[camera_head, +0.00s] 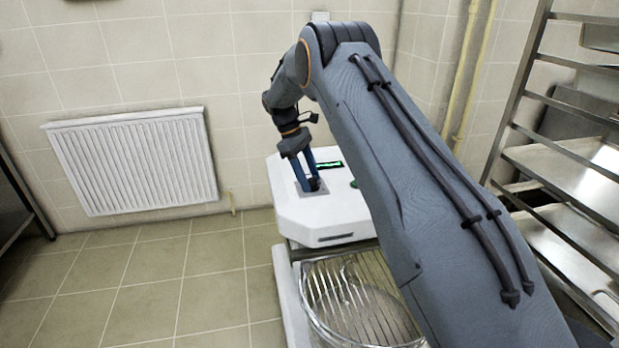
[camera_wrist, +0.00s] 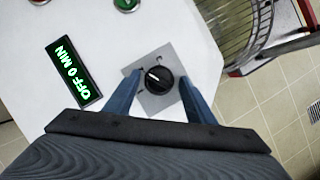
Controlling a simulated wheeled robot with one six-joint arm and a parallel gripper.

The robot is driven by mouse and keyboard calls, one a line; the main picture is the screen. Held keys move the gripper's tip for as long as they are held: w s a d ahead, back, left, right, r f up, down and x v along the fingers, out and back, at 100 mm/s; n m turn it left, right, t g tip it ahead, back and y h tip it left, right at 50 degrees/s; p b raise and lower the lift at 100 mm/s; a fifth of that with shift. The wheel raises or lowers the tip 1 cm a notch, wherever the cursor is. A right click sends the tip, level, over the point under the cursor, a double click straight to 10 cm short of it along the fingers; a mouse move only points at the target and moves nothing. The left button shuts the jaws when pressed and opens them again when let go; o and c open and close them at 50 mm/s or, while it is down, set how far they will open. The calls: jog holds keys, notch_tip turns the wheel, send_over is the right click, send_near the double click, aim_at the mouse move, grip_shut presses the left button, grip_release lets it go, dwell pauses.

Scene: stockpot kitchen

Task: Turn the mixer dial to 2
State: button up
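The mixer (camera_head: 345,215) is a white machine with a flat top, ahead of me in the head view. Its dial (camera_wrist: 160,80) is a round black knob with a white pointer line, on a grey square plate (camera_wrist: 151,103). The pointer is toward the upper left in the wrist view. The display (camera_wrist: 74,72) reads "OFF 0 MIN" in green. My gripper (camera_wrist: 160,83) is open, its blue fingers on either side of the dial, with a visible gap to the knob. In the head view my gripper (camera_head: 307,186) points down at the plate. No dial numbers are legible.
A green button (camera_wrist: 127,4) sits near the display. A wire guard and bowl (camera_head: 360,300) are below the mixer top. A white radiator (camera_head: 133,162) is on the left wall, and a metal rack (camera_head: 570,170) stands at the right. The floor at left is clear.

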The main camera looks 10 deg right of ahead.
jog(key=b+v, duration=0.1)
jog(key=v, duration=0.6)
jog(key=shift+r, duration=0.35)
jog(key=shift+w+a, duration=0.15)
jog(key=s+d+r+m+t+y+p, duration=0.1)
jog(key=s+m, duration=0.4)
jog(key=s, duration=1.6)
jog(key=s+d+r+m+t+y+p, duration=0.1)
jog(key=s+r+m+p, duration=0.3)
jog(key=s, duration=1.8)
jog(key=shift+s+d+r+m+t+y+p, duration=0.2)
jog(key=shift+s+d+m+t+y+p, duration=0.1)
jog(key=shift+m+y+p, duration=0.7)
